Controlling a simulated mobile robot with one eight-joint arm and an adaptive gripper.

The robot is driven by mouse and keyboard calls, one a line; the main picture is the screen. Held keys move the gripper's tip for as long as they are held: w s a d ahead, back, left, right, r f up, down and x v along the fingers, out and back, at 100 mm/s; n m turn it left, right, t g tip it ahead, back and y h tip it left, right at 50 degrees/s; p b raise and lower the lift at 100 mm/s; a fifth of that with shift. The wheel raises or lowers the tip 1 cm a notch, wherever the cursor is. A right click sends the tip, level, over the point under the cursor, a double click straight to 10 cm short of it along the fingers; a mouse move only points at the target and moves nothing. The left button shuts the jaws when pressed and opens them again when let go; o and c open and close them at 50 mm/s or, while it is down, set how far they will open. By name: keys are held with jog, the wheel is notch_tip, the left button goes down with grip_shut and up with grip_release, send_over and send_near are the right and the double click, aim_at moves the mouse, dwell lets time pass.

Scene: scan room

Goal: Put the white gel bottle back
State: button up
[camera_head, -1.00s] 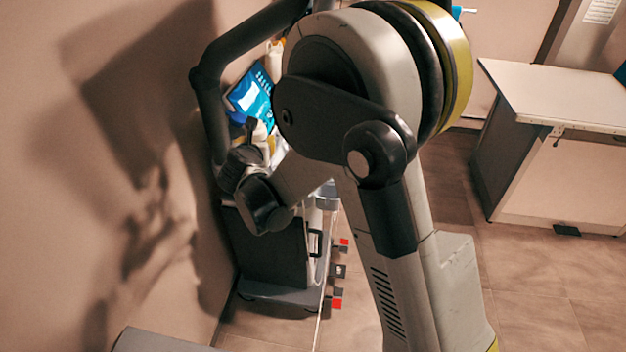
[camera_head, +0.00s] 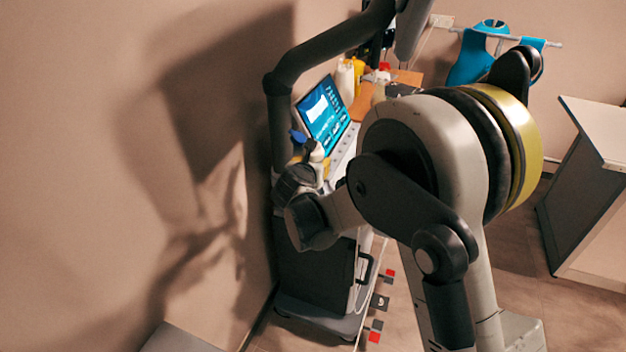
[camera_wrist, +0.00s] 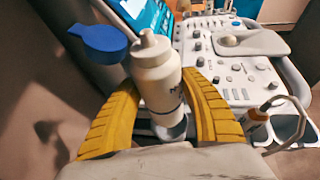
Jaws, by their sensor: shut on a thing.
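The white gel bottle (camera_wrist: 155,75), with a white nozzle cap, stands between the yellow ribbed fingers of my gripper (camera_wrist: 160,108) in the wrist view. The fingers are shut on its body. Its lower end is at a grey round holder (camera_wrist: 172,131) on the side of the ultrasound cart; I cannot tell whether it is inside or just above it. In the head view the bottle's pale top (camera_head: 316,154) shows beside the cart's screen, and my arm hides most of the gripper.
A blue rounded paddle-like thing (camera_wrist: 98,43) is close left of the bottle. The cart's control panel (camera_wrist: 232,62) lies behind and right. A yellow-and-white item (camera_wrist: 257,124) with a cable sits in a right holder. The wall (camera_head: 90,150) is close on the left.

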jog(key=shift+f+b, duration=1)
jog(key=shift+f, duration=1)
jog(key=shift+f, duration=0.1)
jog(key=shift+f+b, duration=0.55)
jog(key=shift+b, duration=0.05)
jog(key=o, duration=0.7)
jog(key=shift+r, duration=0.1)
